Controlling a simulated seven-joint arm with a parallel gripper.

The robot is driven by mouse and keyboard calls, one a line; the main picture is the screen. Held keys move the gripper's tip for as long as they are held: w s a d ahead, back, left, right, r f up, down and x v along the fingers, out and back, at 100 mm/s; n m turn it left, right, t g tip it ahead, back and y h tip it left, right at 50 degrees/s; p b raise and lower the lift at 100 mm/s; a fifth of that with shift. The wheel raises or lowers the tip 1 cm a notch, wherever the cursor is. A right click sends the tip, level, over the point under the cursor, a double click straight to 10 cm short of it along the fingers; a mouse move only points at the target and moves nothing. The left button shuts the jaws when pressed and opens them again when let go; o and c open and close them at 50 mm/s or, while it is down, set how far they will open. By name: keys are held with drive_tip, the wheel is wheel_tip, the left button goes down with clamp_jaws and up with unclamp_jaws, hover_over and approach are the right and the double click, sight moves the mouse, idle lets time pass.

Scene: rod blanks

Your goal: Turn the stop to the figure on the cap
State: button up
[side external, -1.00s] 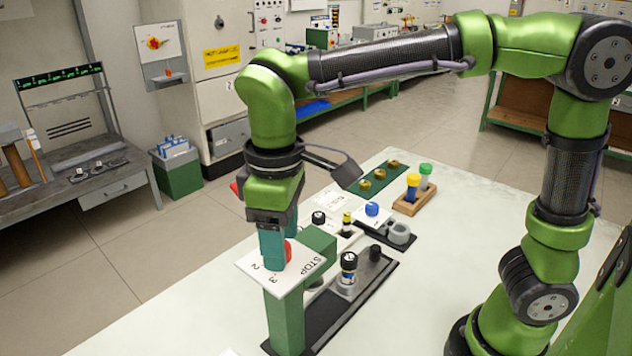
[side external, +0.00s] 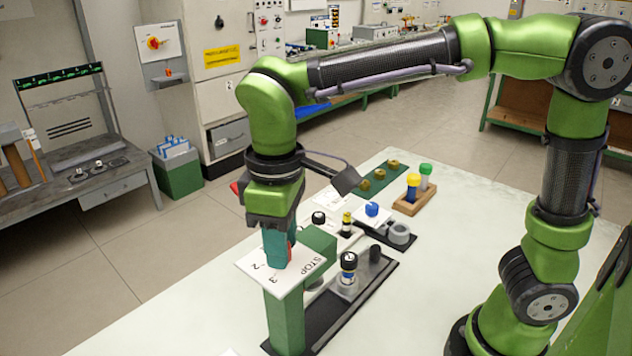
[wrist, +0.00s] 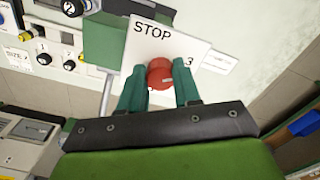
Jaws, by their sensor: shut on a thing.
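The stop is a red knob (wrist: 160,73) on a white plate (side external: 312,264) lettered STOP, with figures 2 and 3 visible, on a green post (side external: 285,318). My gripper (wrist: 160,88) has its teal fingers on either side of the knob, shut on it. In the side view my gripper (side external: 278,248) points down at the plate and hides most of the knob. I cannot read which figure the knob points to. A dark cap (wrist: 72,7) bearing a white figure 2 shows at the top of the wrist view. In the side view the capped rod (side external: 348,265) stands upright in a grey holder.
A black base (side external: 350,305) carries the post and holder. Behind are small dark knobs (side external: 319,218), a blue knob (side external: 372,209), grey rings (side external: 398,232) and a wooden rack (side external: 412,200) with yellow and green capped rods.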

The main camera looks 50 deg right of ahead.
drive_tip(key=m, duration=0.5)
drive_tip(key=shift+a+m, duration=0.1)
drive_tip(key=shift+m, duration=0.2)
drive_tip(key=m, duration=0.5)
drive_tip(key=shift+a+m, duration=0.1)
drive_tip(key=shift+m, duration=0.3)
drive_tip(key=o, duration=1.1)
drive_tip(key=shift+c, duration=0.2)
drive_tip(key=shift+r, duration=0.1)
wheel_tip(320, 180, up, 17)
